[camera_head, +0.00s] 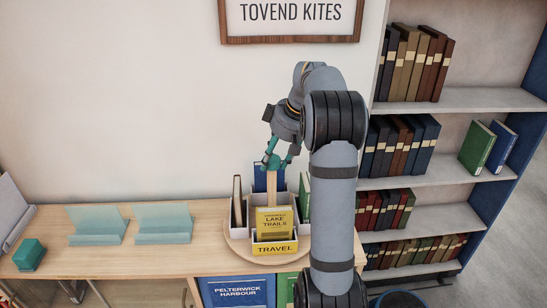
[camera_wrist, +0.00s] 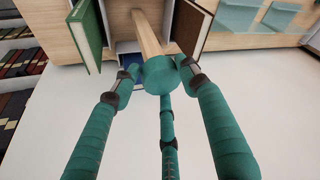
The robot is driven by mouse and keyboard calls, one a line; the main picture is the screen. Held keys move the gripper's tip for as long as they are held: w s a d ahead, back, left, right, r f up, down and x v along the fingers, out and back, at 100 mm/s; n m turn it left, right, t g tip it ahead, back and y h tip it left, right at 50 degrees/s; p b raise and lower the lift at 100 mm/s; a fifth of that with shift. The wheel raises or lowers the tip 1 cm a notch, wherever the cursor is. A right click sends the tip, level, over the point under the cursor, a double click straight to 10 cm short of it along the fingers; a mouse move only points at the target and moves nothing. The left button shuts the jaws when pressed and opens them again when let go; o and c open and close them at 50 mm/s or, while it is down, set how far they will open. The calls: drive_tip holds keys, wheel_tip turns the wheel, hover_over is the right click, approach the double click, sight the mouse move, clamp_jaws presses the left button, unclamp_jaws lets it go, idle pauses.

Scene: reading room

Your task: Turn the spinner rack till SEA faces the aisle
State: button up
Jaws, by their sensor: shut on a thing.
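The spinner rack (camera_head: 236,246) stands on the wooden counter, its front pocket labelled TRAVEL (camera_head: 275,248) and holding a yellow LAKE TRAILS book (camera_head: 275,220). No SEA label can be read in either view. A wooden post (camera_head: 271,188) rises from the rack's middle; in the wrist view it ends in a round teal knob (camera_wrist: 158,76). My gripper (camera_head: 271,163) is shut on the knob, its teal fingers around it. Other pockets hold a dark book (camera_head: 237,202), a blue book (camera_head: 262,178) and a green book (camera_head: 304,197). My arm partly hides the rack's right side.
Two clear teal holders (camera_head: 97,226) and a teal box (camera_head: 29,254) stand left on the counter (camera_head: 150,263). A bookcase (camera_head: 470,100) fills the right. Blue PELTERWICK HARBOUR (camera_head: 236,292) shows below the counter's front edge. A TOVEND KITES sign (camera_head: 290,14) hangs above.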

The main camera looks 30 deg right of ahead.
drive_tip(key=shift+w+a+r, duration=0.1)
drive_tip(key=shift+a, duration=0.05)
clamp_jaws()
